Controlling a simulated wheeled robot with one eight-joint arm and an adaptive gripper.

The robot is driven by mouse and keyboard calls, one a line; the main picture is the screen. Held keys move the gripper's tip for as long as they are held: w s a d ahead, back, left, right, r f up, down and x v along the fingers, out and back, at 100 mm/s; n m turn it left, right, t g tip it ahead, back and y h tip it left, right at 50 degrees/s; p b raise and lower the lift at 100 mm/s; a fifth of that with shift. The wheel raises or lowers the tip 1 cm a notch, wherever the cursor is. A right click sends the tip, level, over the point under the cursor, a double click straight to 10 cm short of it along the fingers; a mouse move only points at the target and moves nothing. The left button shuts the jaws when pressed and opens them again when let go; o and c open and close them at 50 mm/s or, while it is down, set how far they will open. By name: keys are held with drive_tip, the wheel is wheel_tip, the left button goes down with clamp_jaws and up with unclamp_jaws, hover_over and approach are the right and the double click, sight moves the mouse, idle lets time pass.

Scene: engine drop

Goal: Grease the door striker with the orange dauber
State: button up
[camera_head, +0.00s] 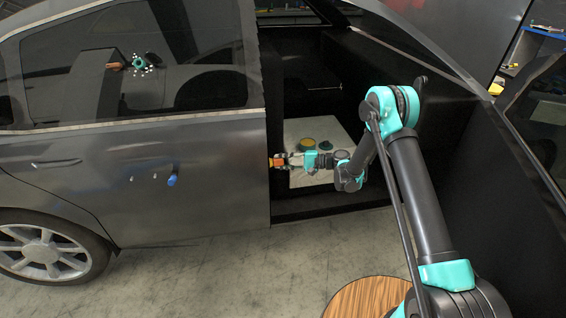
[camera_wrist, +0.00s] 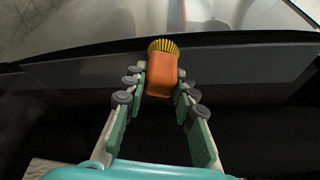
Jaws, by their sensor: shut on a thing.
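My gripper (camera_head: 284,161) reaches into the open doorway of the dark grey car, close to the doorway's left edge. It is shut on the orange dauber (camera_wrist: 162,78), with a finger on each side of its block. The dauber's yellow bristles (camera_wrist: 163,45) point away from my gripper, up in the wrist view, toward a dark edge of the car body. I cannot tell whether they touch it. In the head view only a small orange part of the dauber shows at the fingertips. I cannot make out the door striker in either view.
A pale board (camera_head: 335,134) in the doorway bears a yellow round thing (camera_head: 306,143) and a green one (camera_head: 326,146), just behind my gripper. The closed door panel (camera_head: 140,190) is left of the doorway. A round wooden top (camera_head: 365,298) stands at the front.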

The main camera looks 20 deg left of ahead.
drive_tip(key=shift+s+a, duration=0.1)
drive_tip(key=shift+a, duration=0.05)
drive_tip(key=shift+w+a, duration=1.9)
drive_tip(key=shift+w, duration=1.05)
drive_tip(key=shift+s+d, duration=0.65)
drive_tip(key=shift+s, duration=0.3)
drive_tip(key=shift+s+d, duration=0.7)
drive_tip(key=shift+s, duration=0.3)
drive_tip(key=shift+s+d, duration=0.65)
drive_tip(key=shift+s, duration=0.3)
drive_tip(key=shift+a+r, duration=0.15)
drive_tip(key=shift+r, duration=0.35)
drive_tip(key=w+a, duration=0.3)
drive_tip(key=w, duration=0.2)
drive_tip(key=shift+w+a, duration=0.35)
drive_tip(key=shift+w, duration=0.05)
drive_tip(key=shift+d, duration=0.1)
